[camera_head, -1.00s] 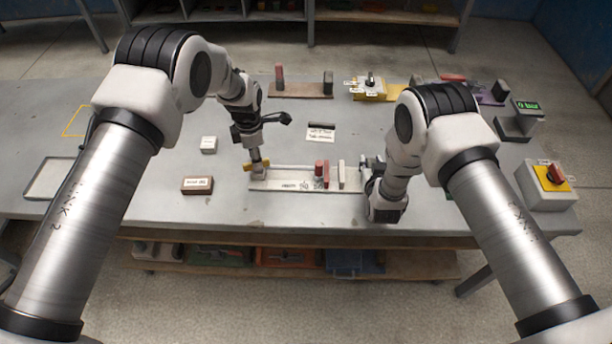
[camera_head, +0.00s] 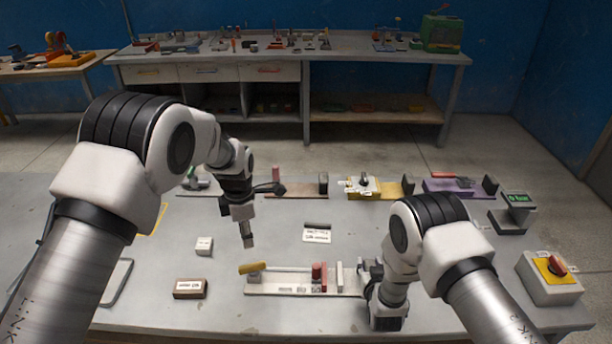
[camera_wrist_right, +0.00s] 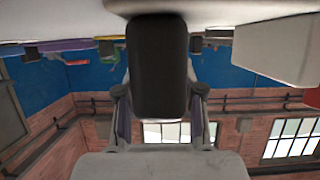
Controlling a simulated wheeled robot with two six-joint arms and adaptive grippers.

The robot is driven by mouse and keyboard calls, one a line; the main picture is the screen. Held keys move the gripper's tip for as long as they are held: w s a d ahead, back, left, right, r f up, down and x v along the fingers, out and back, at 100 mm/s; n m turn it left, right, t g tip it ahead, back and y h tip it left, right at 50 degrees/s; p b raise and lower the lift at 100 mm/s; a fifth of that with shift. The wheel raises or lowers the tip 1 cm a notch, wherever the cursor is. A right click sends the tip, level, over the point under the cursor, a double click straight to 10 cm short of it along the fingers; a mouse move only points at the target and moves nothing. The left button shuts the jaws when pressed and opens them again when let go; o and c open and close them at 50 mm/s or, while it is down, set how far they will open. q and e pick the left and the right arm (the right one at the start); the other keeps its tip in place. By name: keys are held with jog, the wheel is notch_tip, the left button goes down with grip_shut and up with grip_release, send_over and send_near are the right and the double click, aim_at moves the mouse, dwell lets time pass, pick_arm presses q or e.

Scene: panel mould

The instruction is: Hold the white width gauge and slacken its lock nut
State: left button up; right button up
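The white width gauge (camera_head: 300,288) lies on the grey bench, with a red block (camera_head: 318,272) and a white jaw (camera_head: 339,276) standing on it. A yellow handle (camera_head: 252,267) sits on a short post at its left end, probably the lock nut's. My left gripper (camera_head: 248,241) hangs above this handle, apart from it and empty; its finger opening is too small to judge. My right gripper (camera_head: 369,274) is at the gauge's right end. In the right wrist view its fingers (camera_wrist_right: 158,100) flank a black block (camera_wrist_right: 157,60) closely and look shut on it.
A brown labelled block (camera_head: 190,288) and a small white block (camera_head: 204,245) lie left of the gauge. A label card (camera_head: 316,235) lies behind it. Other coloured gauges stand along the back edge. A switch box (camera_head: 549,278) stands at the right.

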jog(key=shift+o, duration=1.4)
jog(key=shift+d+f, duration=0.1)
jog(key=shift+w, duration=0.1)
